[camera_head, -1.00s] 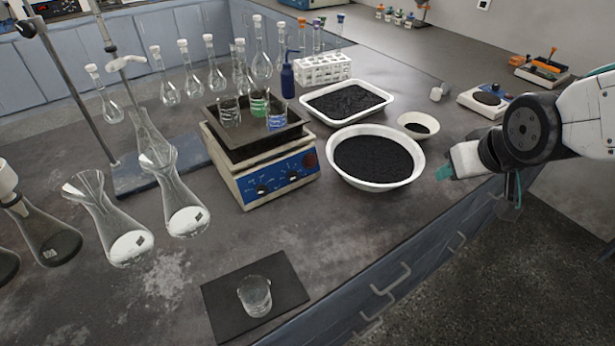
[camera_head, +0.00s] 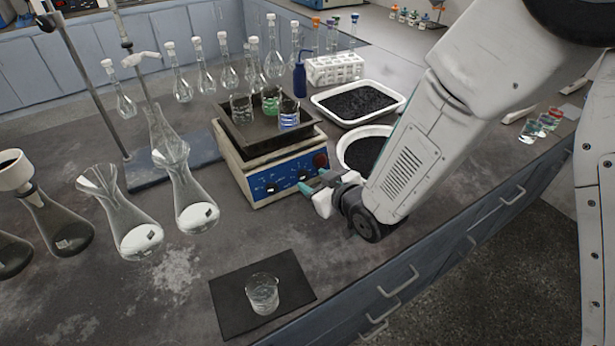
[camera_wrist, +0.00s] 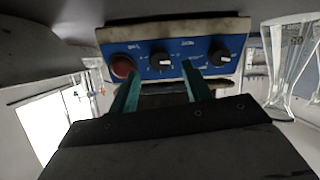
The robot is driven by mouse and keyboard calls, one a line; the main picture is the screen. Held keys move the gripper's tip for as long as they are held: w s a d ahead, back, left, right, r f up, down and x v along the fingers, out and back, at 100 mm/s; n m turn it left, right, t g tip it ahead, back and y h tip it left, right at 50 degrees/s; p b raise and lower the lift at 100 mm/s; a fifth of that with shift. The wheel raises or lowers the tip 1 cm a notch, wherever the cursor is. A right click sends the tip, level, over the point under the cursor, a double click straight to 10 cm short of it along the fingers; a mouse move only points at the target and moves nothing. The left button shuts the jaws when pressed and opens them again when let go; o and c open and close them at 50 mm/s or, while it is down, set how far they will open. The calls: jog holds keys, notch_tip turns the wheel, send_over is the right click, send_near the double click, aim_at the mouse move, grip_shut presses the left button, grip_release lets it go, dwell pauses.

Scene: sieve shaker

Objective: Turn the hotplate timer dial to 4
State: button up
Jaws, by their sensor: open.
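The hotplate (camera_head: 270,165) is a cream box with a blue front panel and a dark tray on top. In the wrist view its panel (camera_wrist: 176,72) has a red round knob (camera_wrist: 122,66) at the left and two black dials with white marks. The middle dial (camera_wrist: 160,62) lies between my fingertips in that picture; the other dial (camera_wrist: 218,54) is to their right. The labels are too small to read, so I cannot tell which is the timer. My gripper (camera_head: 314,181) is open, its teal fingers close in front of the panel. Contact cannot be told.
Three small beakers (camera_head: 270,103) of liquid stand in the hotplate's tray. A white bowl of black grains (camera_head: 362,152) is partly behind my arm. A beaker (camera_head: 263,291) stands on a black mat (camera_head: 230,308) in front. Glass flasks (camera_head: 192,205) stand left of the hotplate.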

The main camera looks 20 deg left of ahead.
aim_at(305, 176)
jog(key=shift+x, duration=2.1)
jog(key=c, duration=1)
